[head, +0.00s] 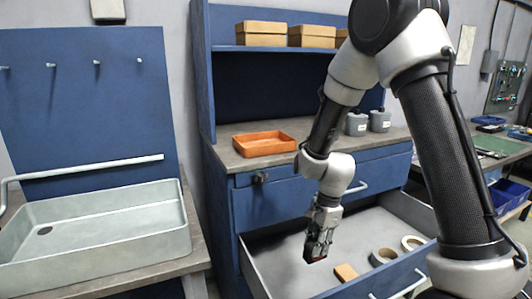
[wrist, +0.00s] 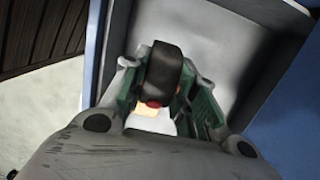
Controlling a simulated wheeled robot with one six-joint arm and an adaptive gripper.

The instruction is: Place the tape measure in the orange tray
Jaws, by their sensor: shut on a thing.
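The orange tray (head: 264,149) sits on the counter of the blue workbench, left of my arm in the head view, and looks empty. My gripper (head: 318,246) hangs over the open drawer, below and to the right of the tray. It is shut on the tape measure (head: 315,259), which shows as a small dark and red shape at the fingertips. In the wrist view the tape measure (wrist: 165,68) is black with a red part, held between the green-lined fingers of my gripper (wrist: 160,98). Its lower part is partly hidden by my gripper.
The open drawer (head: 275,262) holds a tan block (head: 346,272) and two tape rolls (head: 384,256) (head: 412,243). Two grey containers (head: 357,124) (head: 380,121) stand on the counter right of the tray. A shelf with cardboard boxes (head: 260,33) is above. A metal sink (head: 95,232) is at left.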

